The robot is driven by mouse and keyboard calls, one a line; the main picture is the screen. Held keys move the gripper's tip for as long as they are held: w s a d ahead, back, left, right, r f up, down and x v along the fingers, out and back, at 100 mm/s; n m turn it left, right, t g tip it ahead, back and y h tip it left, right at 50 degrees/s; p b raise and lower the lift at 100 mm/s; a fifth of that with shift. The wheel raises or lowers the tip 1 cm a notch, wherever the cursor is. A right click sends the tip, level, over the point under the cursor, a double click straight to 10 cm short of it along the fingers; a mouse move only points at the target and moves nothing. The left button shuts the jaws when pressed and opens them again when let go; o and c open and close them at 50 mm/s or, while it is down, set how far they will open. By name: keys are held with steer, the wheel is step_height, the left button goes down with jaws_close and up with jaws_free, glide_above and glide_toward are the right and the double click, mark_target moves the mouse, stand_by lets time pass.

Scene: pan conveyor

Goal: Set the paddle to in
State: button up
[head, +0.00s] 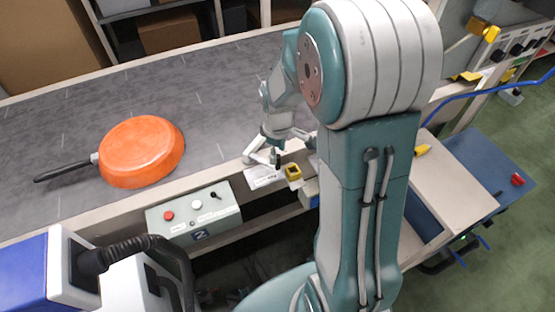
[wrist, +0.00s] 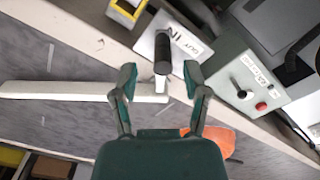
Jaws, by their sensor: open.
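The paddle (wrist: 85,92) shows in the wrist view as a long white bar. It reaches left from near the handle, over the grey belt, at an angle to the belt's rail. A black upright handle (wrist: 163,52) stands at its right end, beside a white plate marked IN and OUT (wrist: 185,42); IN is nearer the handle. My gripper (wrist: 160,76) is open, with a fingertip on each side of the handle. Whether they touch it is not clear. In the head view my gripper (head: 277,152) is over the plate (head: 263,178) at the belt's near edge; my arm hides part of this area.
An orange pan (head: 142,150) lies upside down on the conveyor belt (head: 70,125). A control box (head: 195,215) with buttons and a small lever is left of the plate. A yellow-and-black block (head: 293,172) is close on the plate's right.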

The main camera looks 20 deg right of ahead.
step_height(320, 180, up, 7)
steer(key=shift+d+r, duration=0.15)
steer(key=shift+r, duration=0.05)
stand_by(0.5)
